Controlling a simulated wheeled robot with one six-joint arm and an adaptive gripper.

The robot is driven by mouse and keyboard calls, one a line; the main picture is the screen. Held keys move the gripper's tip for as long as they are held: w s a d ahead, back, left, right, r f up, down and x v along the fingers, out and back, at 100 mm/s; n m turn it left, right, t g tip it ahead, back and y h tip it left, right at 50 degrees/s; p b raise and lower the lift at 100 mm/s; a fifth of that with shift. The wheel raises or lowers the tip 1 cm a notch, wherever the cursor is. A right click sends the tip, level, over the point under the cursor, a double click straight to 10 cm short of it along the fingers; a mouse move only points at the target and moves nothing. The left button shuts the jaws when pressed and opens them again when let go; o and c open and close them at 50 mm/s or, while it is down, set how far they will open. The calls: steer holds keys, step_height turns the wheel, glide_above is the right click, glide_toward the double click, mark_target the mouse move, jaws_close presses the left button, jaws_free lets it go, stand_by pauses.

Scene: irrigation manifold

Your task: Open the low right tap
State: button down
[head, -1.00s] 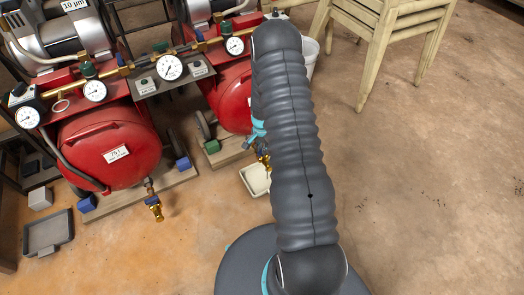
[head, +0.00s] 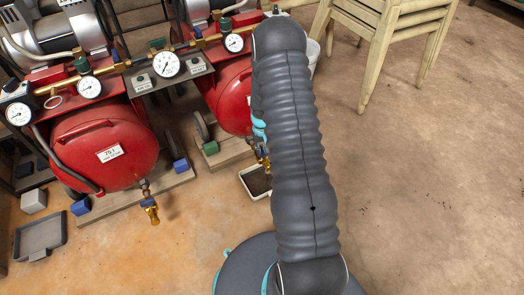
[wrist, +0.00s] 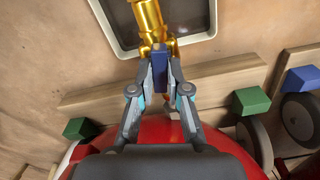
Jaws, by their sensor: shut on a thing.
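The low right tap is a brass tap (wrist: 152,22) under the right red tank (head: 232,95). In the wrist view its dark blue handle (wrist: 161,70) sits between the fingertips of my gripper (wrist: 161,80), which is shut on it. The handle looks roughly in line with the brass body. In the head view my arm hides most of this tap and my gripper; a little brass (head: 264,160) and teal show at the arm's left edge. A pale-rimmed tray (head: 247,189) with a dark inside lies on the floor below the tap.
The left red tank (head: 85,145) has its own low brass tap (head: 151,212). A grey tray (head: 38,243) lies at the lower left. Gauges (head: 165,66) line the manifold above. Stacked pale stools (head: 385,35) stand behind; the floor at right is clear.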

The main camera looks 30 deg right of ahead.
mark_target(262, 151)
steer(key=shift+n, duration=1.2)
steer(key=c, duration=1.1)
jaws_free()
steer(key=shift+c, duration=0.2)
step_height(262, 151, up, 12)
